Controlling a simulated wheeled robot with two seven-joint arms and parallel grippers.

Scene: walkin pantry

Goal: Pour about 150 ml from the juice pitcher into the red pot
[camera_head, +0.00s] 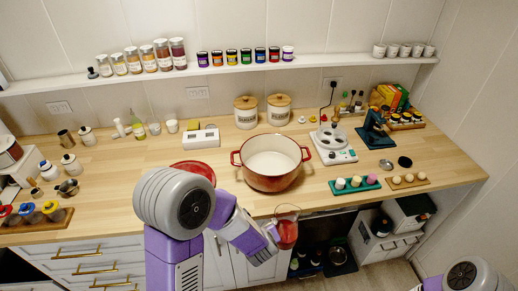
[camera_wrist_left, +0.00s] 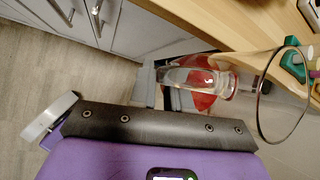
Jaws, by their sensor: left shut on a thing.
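The red pot (camera_head: 270,163) stands open on the wooden counter, and its pale inside shows no clear contents. My left gripper (camera_head: 272,232) is shut on the clear juice pitcher (camera_head: 287,232), which has red juice low in it. The pitcher is in front of the counter's front edge, nearer to me than the pot and apart from it. It looks roughly upright in the head view. In the left wrist view the pitcher (camera_wrist_left: 200,92) shows its round rim at the right, beyond the dark finger. The handle is mostly hidden. My right gripper is out of view.
A red round thing (camera_head: 195,168), partly hidden by my left arm, lies left of the pot. A white burner device (camera_head: 333,145) and a green tray (camera_head: 355,185) stand right of it. Two canisters (camera_head: 246,112) stand behind. Bare counter (camera_head: 225,160) lies left of the pot.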

